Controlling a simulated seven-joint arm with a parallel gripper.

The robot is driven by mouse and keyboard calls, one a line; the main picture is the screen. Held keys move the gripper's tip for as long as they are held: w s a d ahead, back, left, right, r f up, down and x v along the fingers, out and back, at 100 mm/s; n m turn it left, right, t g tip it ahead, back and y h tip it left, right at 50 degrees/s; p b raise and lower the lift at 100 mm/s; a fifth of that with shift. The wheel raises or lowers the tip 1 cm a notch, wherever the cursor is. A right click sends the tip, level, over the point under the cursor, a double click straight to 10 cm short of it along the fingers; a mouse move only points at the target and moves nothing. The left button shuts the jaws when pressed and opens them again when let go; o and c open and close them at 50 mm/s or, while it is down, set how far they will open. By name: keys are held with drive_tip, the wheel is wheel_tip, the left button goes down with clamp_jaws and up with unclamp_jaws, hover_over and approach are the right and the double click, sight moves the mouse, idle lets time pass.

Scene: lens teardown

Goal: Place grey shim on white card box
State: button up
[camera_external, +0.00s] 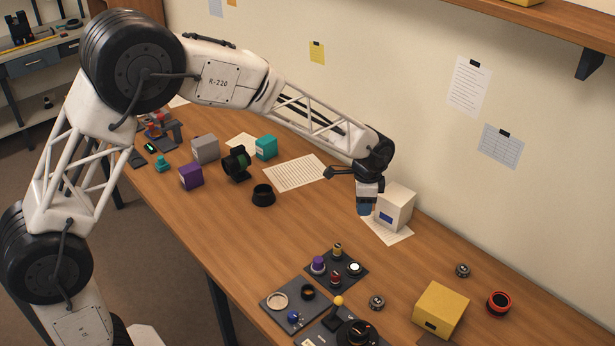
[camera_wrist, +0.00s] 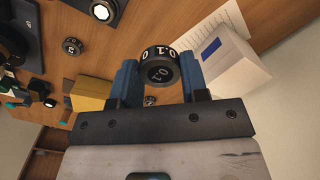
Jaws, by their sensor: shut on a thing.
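The white card box (camera_external: 400,208) stands on a paper sheet on the table at the right, with a blue label on its front. It also shows at the right of the wrist view (camera_wrist: 236,66). My gripper (camera_external: 364,208) is beside the box, just left of it in the external view. In the wrist view its blue fingers are shut on the grey shim (camera_wrist: 160,70), a dark grey round piece marked "0.1". The shim is not clearly visible in the external view, and its height above the table is hard to tell.
A yellow box (camera_external: 440,309), a red-ringed black part (camera_external: 499,303) and two small round parts stand front right. Dark trays (camera_external: 337,270) with small parts lie at the front. A black ring (camera_external: 263,195) and several coloured boxes stand left. The middle of the table is clear.

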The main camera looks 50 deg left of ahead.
drive_tip(key=shift+w+a+r, duration=0.1)
drive_tip(key=shift+a+r, duration=0.6)
drive_tip(key=shift+a, duration=0.1)
drive_tip(key=shift+w, duration=0.2)
hover_over(397, 194)
drive_tip(key=shift+a+f, duration=0.1)
drive_tip(key=shift+f, duration=0.65)
drive_tip(key=shift+f, duration=1.8)
drive_tip(key=shift+f, duration=0.1)
drive_tip(key=o, duration=0.9)
